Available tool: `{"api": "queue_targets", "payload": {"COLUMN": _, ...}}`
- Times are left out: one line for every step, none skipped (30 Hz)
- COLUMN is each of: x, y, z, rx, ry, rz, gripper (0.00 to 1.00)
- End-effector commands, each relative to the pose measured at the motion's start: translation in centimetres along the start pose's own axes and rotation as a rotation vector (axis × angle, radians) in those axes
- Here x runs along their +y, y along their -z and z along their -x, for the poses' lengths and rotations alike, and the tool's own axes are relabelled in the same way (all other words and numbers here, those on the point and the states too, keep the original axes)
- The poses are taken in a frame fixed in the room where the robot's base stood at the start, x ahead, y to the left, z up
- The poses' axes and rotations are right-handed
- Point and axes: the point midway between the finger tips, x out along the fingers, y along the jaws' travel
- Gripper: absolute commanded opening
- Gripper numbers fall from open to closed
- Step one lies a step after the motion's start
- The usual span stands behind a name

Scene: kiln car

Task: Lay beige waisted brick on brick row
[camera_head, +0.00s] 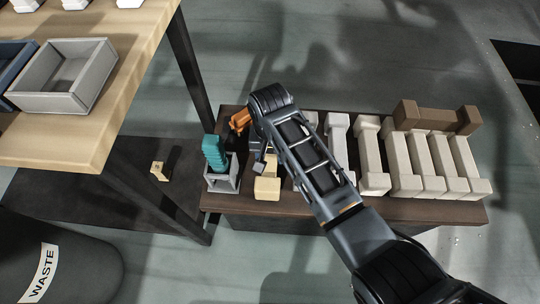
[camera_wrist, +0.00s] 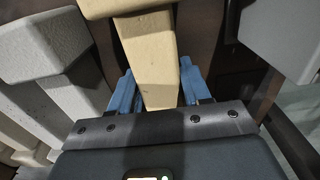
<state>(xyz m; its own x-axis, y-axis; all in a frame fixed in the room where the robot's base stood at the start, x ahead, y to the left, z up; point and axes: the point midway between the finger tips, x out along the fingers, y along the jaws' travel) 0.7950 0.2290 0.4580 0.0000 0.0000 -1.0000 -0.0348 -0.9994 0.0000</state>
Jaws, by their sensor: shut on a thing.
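The beige waisted brick (camera_head: 267,188) is yellowish, at the left part of the dark low bench, its near end showing below my gripper (camera_head: 262,166). In the wrist view the beige brick (camera_wrist: 152,50) lies between the two blue fingers of my gripper (camera_wrist: 158,92), which is shut on its narrow waist. Whether it touches the bench surface is unclear. The brick row (camera_head: 418,165) is several whitish waisted bricks side by side on the right of the bench. My arm hides part of the bricks nearest the gripper. Pale bricks (camera_wrist: 60,65) fill the left of the wrist view.
A brown waisted brick (camera_head: 436,118) lies across the far ends of the row. A grey holder (camera_head: 222,182) with a teal-handled thing (camera_head: 214,152) stands left of my gripper; an orange object (camera_head: 240,121) lies behind. A wooden table (camera_head: 120,110) with a grey tray (camera_head: 63,73) stands left.

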Motion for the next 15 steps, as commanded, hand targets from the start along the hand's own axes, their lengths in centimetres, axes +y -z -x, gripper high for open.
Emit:
{"api": "queue_targets", "payload": {"x": 0.01, "y": 0.00, "z": 0.00, "rx": 0.000, "ry": 0.000, "rz": 0.000, "gripper": 0.14}}
{"api": "queue_targets", "payload": {"x": 0.01, "y": -0.01, "z": 0.00, "rx": 0.000, "ry": 0.000, "rz": 0.000, "gripper": 0.11}}
{"api": "queue_targets", "payload": {"x": 0.01, "y": -0.01, "z": 0.00, "rx": 0.000, "ry": 0.000, "rz": 0.000, "gripper": 0.07}}
{"api": "queue_targets", "payload": {"x": 0.01, "y": -0.01, "z": 0.00, "rx": 0.000, "ry": 0.000, "rz": 0.000, "gripper": 0.04}}
{"api": "queue_targets", "payload": {"x": 0.01, "y": -0.01, "z": 0.00, "rx": 0.000, "ry": 0.000, "rz": 0.000, "gripper": 0.01}}
{"api": "queue_targets", "payload": {"x": 0.01, "y": -0.01, "z": 0.00, "rx": 0.000, "ry": 0.000, "rz": 0.000, "gripper": 0.00}}
{"api": "queue_targets", "payload": {"x": 0.01, "y": -0.01, "z": 0.00, "rx": 0.000, "ry": 0.000, "rz": 0.000, "gripper": 0.00}}
{"api": "queue_targets", "payload": {"x": 0.01, "y": 0.00, "z": 0.00, "rx": 0.000, "ry": 0.000, "rz": 0.000, "gripper": 0.00}}
{"api": "queue_targets", "payload": {"x": -0.01, "y": 0.07, "z": 0.10, "rx": 0.002, "ry": 0.001, "rz": 0.000, "gripper": 0.00}}
{"api": "queue_targets", "payload": {"x": -0.01, "y": 0.07, "z": 0.10, "rx": 0.002, "ry": 0.001, "rz": 0.000, "gripper": 0.00}}
{"api": "queue_targets", "payload": {"x": -0.01, "y": 0.07, "z": 0.10, "rx": 0.002, "ry": 0.001, "rz": 0.000, "gripper": 0.00}}
{"api": "queue_targets", "payload": {"x": -0.01, "y": 0.07, "z": 0.10, "rx": 0.001, "ry": 0.001, "rz": 0.000, "gripper": 0.00}}
{"api": "queue_targets", "payload": {"x": -0.01, "y": 0.07, "z": 0.10, "rx": 0.002, "ry": 0.001, "rz": 0.000, "gripper": 0.00}}
{"api": "queue_targets", "payload": {"x": -0.01, "y": 0.07, "z": 0.11, "rx": 0.001, "ry": 0.001, "rz": 0.000, "gripper": 0.00}}
{"api": "queue_targets", "payload": {"x": -0.02, "y": 0.07, "z": 0.17, "rx": 0.002, "ry": 0.001, "rz": 0.000, "gripper": 0.00}}
